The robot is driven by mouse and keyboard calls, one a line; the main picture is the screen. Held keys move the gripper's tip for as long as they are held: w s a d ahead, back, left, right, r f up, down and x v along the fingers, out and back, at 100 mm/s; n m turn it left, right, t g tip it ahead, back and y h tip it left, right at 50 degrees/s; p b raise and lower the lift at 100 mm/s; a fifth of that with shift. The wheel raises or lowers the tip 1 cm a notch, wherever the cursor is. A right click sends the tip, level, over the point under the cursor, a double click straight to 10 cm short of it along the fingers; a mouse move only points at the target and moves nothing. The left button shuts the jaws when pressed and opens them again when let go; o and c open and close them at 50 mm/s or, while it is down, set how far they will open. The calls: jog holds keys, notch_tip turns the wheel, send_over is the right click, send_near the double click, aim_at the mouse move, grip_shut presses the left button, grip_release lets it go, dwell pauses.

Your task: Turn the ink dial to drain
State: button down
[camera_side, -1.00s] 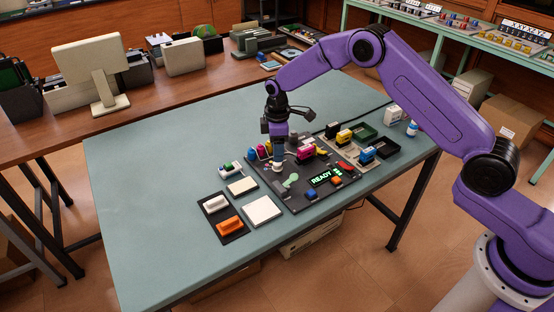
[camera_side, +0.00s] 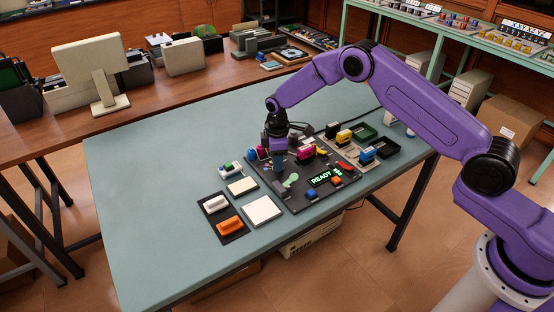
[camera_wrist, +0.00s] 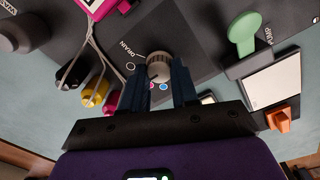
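The ink dial (camera_wrist: 158,66) is a round grey knob with ribbed sides and a pale top, on the dark panel (camera_side: 267,177) of the machine. In the wrist view the printed word DRAIN and an empty ring lie at its upper left; magenta and blue dots lie beside its lower edge. A dark line shows on its top. My gripper (camera_wrist: 158,82) is open, pointing down, its two blue fingers on either side of the dial's near part. I cannot tell whether they touch it. In the side view my gripper (camera_side: 279,167) hides the dial.
A green lever (camera_wrist: 242,35) stands near the dial. Black, yellow and magenta bottles (camera_wrist: 95,92) with tubes stand at the left in the wrist view. A READY display (camera_side: 321,178) is lit. The table's left part is clear.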

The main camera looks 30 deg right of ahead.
jog(key=shift+m, duration=0.4)
jog(key=m, duration=0.4)
jog(key=shift+m, duration=0.4)
jog(key=m, duration=0.6)
jog(key=shift+m, duration=0.3)
jog(key=c, duration=0.8)
grip_release()
jog(key=shift+c, duration=0.2)
notch_tip(320, 180, up, 18)
jog(key=shift+a+f, duration=0.25)
